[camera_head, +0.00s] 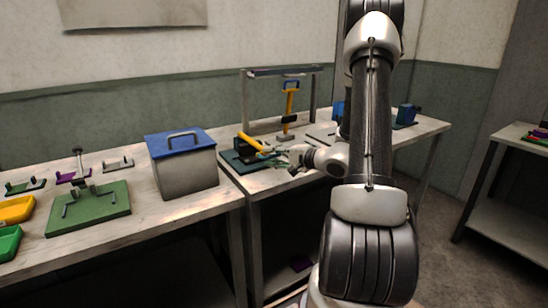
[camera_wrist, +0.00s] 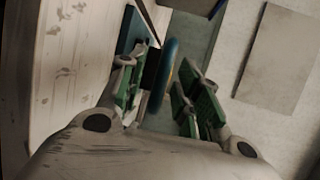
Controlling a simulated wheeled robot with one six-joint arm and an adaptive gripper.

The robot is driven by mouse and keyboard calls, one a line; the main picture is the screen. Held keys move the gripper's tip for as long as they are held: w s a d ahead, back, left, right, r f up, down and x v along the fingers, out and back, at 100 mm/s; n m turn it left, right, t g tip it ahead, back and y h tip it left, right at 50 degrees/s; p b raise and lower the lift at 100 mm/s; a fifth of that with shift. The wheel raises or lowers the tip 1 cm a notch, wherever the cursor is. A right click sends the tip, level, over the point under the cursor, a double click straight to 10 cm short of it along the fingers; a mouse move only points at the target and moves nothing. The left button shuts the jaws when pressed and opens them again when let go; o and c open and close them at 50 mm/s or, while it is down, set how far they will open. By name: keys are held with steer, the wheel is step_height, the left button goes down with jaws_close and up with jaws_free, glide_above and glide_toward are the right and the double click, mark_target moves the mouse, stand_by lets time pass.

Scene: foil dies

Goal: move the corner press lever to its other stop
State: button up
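A press with a yellow lever (camera_head: 251,143) stands on a dark green base (camera_head: 232,161) at the near left part of the middle table. The lever slopes down to the right, towards my gripper (camera_head: 279,155). A second device farther back has an upright yellow lever (camera_head: 289,100) with a blue handle. The pictures do not label which is the corner press. In the wrist view my gripper (camera_wrist: 160,88) has its green-padded fingers apart. A blue rounded part (camera_wrist: 170,66) and a dark part show between or just beyond them; contact cannot be told.
A grey box with a blue lid (camera_head: 182,165) stands left of the press. A green fixture (camera_head: 88,212) and yellow and green bins lie farther left. A metal frame (camera_head: 247,100) rises behind the press. My arm hides part of the table's right side.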

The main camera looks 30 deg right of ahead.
steer(key=shift+f, duration=0.1)
jaws_close()
steer(key=shift+s, duration=0.1)
